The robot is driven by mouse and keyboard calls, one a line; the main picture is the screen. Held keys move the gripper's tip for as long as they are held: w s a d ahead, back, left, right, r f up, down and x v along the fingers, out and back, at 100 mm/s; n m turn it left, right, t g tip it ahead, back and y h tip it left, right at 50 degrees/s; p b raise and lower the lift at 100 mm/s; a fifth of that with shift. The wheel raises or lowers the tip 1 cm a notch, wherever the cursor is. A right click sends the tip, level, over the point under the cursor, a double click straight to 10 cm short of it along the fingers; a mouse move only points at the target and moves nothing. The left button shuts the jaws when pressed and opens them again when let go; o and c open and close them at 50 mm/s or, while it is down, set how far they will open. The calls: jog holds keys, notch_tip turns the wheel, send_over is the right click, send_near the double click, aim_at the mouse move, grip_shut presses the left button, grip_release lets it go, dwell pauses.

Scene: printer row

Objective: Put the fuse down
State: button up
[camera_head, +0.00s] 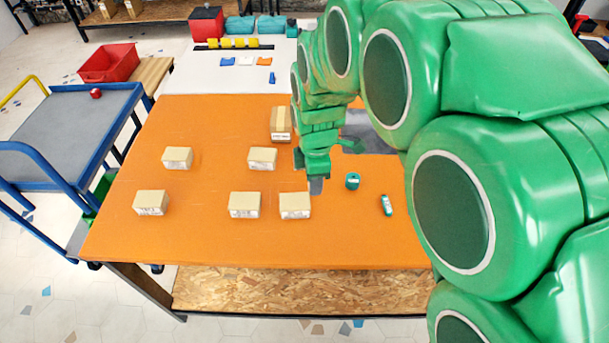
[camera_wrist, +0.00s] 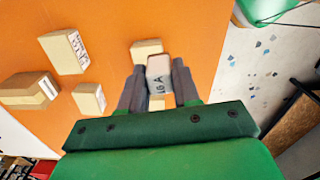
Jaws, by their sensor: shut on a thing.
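The fuse (camera_wrist: 159,66) is a small block with a pinkish top and a grey face marked "16 A". My gripper (camera_wrist: 158,75) is shut on it, one dark finger on each side. In the head view my gripper (camera_head: 316,172) points down over the orange table (camera_head: 200,238), and the grey end of the fuse (camera_head: 316,186) shows below it. The fuse is just behind a cardboard box (camera_head: 295,206). I cannot tell how high it is above the table.
Several more boxes stand left of my gripper, including one (camera_head: 262,158) and another (camera_head: 244,205). A teal cylinder (camera_head: 352,181) and a small teal-and-white item (camera_head: 386,205) are to the right. The orange front strip is clear. A blue trolley (camera_head: 65,130) stands left.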

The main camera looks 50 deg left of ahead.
jog(key=w+a+f, duration=0.1)
jog(key=a+f, duration=0.1)
jog(key=w+a+f, duration=0.2)
jog(key=a, duration=0.1)
jog(key=w+a+f, duration=0.2)
jog(key=a+f, duration=0.1)
jog(key=shift+w+a, duration=0.2)
jog(key=shift+w+a+f, duration=0.35)
jog(key=shift+a+f, duration=0.15)
jog(key=shift+f, duration=0.2)
jog(key=shift+w+a+f, duration=0.1)
jog(key=shift+a+f, duration=0.1)
jog(key=shift+f, duration=1.35)
jog(key=shift+f, duration=0.15)
jog(key=o, duration=1)
jog(key=shift+o, duration=0.2)
